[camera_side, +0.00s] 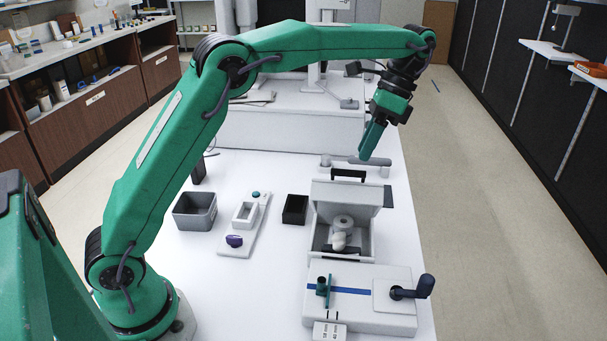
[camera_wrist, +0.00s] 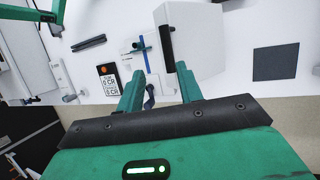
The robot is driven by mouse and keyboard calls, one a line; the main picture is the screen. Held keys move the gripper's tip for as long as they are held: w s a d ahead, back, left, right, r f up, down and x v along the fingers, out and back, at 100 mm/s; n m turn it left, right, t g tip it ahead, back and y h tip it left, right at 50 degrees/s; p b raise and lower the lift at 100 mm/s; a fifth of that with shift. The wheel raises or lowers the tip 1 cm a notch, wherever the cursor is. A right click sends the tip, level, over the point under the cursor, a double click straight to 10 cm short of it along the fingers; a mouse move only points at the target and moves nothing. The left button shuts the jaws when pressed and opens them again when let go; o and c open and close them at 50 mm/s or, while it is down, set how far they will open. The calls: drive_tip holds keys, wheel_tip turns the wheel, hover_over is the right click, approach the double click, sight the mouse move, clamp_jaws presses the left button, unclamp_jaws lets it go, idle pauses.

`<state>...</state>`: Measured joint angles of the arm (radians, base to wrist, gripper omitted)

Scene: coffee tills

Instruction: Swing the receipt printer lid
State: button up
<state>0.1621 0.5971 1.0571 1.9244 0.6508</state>
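The receipt printer (camera_side: 323,240) is a light grey box in the side view, with a white paper roll (camera_side: 343,222) inside. Its lid (camera_side: 345,194) stands raised at the far side, with a black handle (camera_side: 348,174) at its upper edge. In the wrist view, a pale panel that looks like the lid (camera_wrist: 195,38) has a black handle (camera_wrist: 167,45) along its left part; no roll shows there. My gripper (camera_side: 370,155) hangs above and right of the lid handle, apparently apart from it. In the wrist view my gripper (camera_wrist: 158,85) has its fingers spread, with nothing held between them.
In front of the printer is a white device (camera_side: 350,315) with a blue strip and a dark crank (camera_side: 412,290). Left of the printer are a small black box (camera_side: 295,209), a white holder (camera_side: 244,215) and a grey bin (camera_side: 195,212). A grey bar (camera_side: 355,161) lies behind.

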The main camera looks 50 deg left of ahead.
drive_tip(key=shift+v, duration=1)
drive_tip(key=shift+s+t, duration=0.25)
drive_tip(key=shift+t, duration=0.25)
